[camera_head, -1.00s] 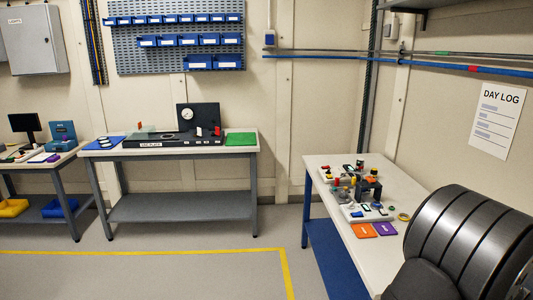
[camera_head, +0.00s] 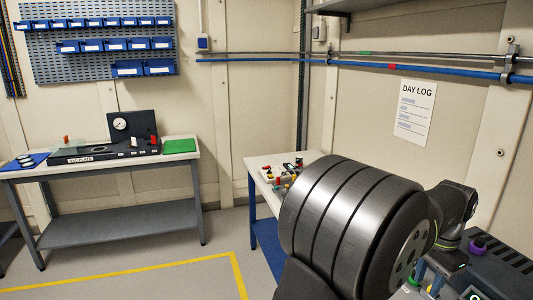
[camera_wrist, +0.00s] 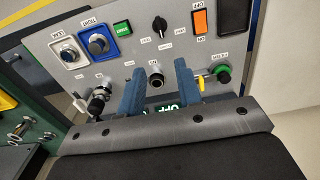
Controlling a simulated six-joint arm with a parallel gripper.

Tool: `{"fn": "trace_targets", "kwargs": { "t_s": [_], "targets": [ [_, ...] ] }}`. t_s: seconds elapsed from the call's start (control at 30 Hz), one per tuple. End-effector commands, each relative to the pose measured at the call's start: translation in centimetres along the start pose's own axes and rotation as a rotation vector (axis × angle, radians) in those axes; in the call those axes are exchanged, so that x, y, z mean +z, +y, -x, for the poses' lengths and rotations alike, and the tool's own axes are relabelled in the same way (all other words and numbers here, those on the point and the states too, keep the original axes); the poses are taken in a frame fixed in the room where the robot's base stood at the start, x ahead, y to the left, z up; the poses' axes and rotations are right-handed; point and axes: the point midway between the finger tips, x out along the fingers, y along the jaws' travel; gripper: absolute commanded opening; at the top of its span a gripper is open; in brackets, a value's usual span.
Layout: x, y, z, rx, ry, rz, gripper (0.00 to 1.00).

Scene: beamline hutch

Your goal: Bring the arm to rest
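My gripper (camera_wrist: 160,92) shows in the wrist view as two blue fingers held apart. I see nothing held between them. The fingers reach over a grey control panel (camera_wrist: 130,76), and a round black-and-metal fitting (camera_wrist: 155,78) on it appears between the fingertips; I cannot tell how far apart they are in depth. A green-lit label ending in "OFF" or similar lies between the finger bases, partly hidden. In the head view my arm fills the right side, and my gripper is not clearly visible there.
A bench (camera_head: 100,162) stands left; open floor (camera_head: 215,235) lies between.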

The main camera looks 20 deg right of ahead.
Motion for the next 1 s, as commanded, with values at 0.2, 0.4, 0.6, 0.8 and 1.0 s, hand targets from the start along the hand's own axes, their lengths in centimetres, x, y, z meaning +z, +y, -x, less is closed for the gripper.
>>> {"fn": "trace_targets", "kwargs": {
  "t_s": [0.2, 0.4, 0.6, 0.8, 1.0],
  "targets": [
    [0.1, 0.0, -5.0, 0.002, -0.006, 0.000, 0.32],
    [0.1, 0.0, -9.0, 0.002, -0.006, 0.000, 0.32],
    [0.1, 0.1, -13.1, 0.003, -0.007, 0.000, 0.32],
    [0.1, 0.1, -17.1, 0.002, -0.006, 0.000, 0.32],
    [0.0, 0.0, -17.6, 0.000, -0.001, 0.130, 0.32]
  ]
}}
